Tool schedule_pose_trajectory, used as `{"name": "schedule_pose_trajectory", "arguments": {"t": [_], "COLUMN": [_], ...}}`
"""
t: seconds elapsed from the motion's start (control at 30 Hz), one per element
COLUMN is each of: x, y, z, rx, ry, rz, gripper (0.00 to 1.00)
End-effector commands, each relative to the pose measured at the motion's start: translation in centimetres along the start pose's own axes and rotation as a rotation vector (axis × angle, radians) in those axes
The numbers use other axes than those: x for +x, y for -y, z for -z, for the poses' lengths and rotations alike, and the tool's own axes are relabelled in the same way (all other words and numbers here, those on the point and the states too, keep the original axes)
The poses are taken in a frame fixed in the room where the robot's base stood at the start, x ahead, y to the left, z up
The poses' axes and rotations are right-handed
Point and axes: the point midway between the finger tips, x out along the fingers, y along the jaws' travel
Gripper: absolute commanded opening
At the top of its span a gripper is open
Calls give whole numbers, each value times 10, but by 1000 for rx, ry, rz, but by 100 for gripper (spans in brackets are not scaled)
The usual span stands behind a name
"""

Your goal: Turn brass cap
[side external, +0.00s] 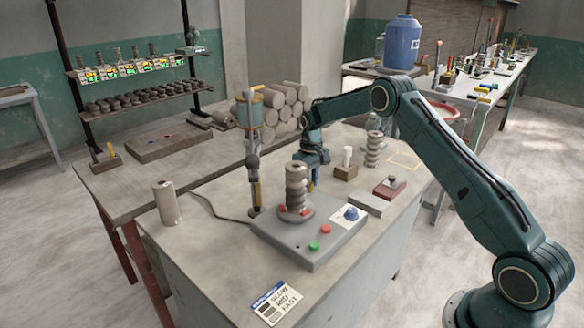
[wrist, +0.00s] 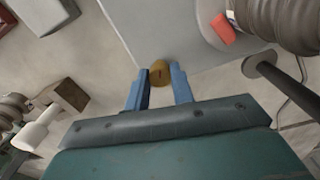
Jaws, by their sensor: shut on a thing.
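In the wrist view the brass cap (wrist: 160,72) is a small round brass piece with a dark slot-like mark. It sits at the edge of the grey machine base (wrist: 190,38). The two blue fingers of my gripper (wrist: 160,84) stand on either side of it and are shut on it. In the side view my gripper (side external: 312,183) points down behind the machine base (side external: 290,245), and the coiled clay column hides part of that area. The cap cannot be made out there.
A ribbed clay column (side external: 296,190) stands on the machine base, close to my gripper. A blue knob (side external: 351,213) and green button (side external: 314,245) are on the base. A upright tool stand (side external: 253,165) is to the left. A wooden block with a white peg (side external: 346,172) is to the right.

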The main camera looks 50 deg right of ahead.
Motion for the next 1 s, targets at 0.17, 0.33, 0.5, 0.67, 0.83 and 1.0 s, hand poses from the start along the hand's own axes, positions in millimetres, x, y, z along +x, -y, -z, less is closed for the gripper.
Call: {"name": "schedule_pose_trajectory", "arguments": {"t": [0.17, 0.33, 0.5, 0.67, 0.83, 1.0], "x": [-1, -1, -1, -1, -1, -1], "y": [0, 0, 0, 0, 0, 0], "z": [0, 0, 0, 0, 0, 0], "rx": [84, 124, 134, 133, 132, 132], "ry": [-1, -1, -2, -2, -2, -1], "rz": [0, 0, 0, 0, 0, 0], "gripper": [1, 1, 1, 1, 40, 46]}}
